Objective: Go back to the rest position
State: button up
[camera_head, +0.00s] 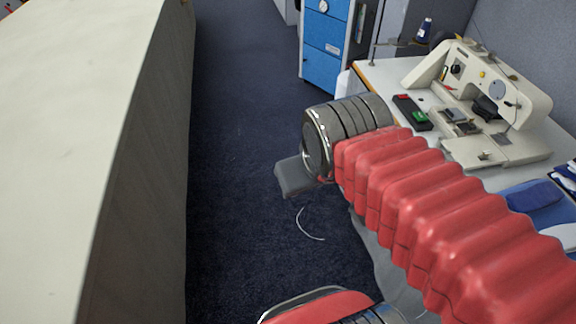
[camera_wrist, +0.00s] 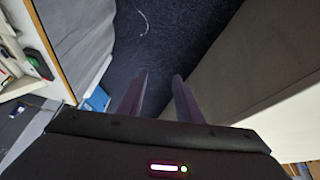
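My gripper (camera_wrist: 160,75) shows in the wrist view with its two dark fingers apart. Nothing is between them; dark blue carpet shows through the gap. In the head view my red, ribbed arm reaches in from the lower right over the aisle. Its dark grey wrist end is near the picture's middle, and the fingers cannot be made out clearly there. The long cloth table (camera_head: 75,110) stands on the left in the head view, its top bare in the part that shows. Its pale side (camera_wrist: 255,60) is on the right in the wrist view.
A white worktable (camera_head: 385,70) with a cream sewing machine (camera_head: 530,100) stands at right, close beside my arm. A blue cabinet (camera_head: 322,65) stands at the back. The carpeted aisle (camera_head: 240,150) between the tables is open, with a thin white curved strand (camera_head: 306,227) on it.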

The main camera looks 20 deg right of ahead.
jog(key=shift+s+a+r+y, duration=0.1)
jog(key=shift+s+a+y, duration=0.15)
jog(key=shift+a, duration=0.35)
jog(key=shift+s+a+y, duration=0.15)
jog(key=shift+s+a, duration=0.05)
jog(key=shift+a, duration=0.35)
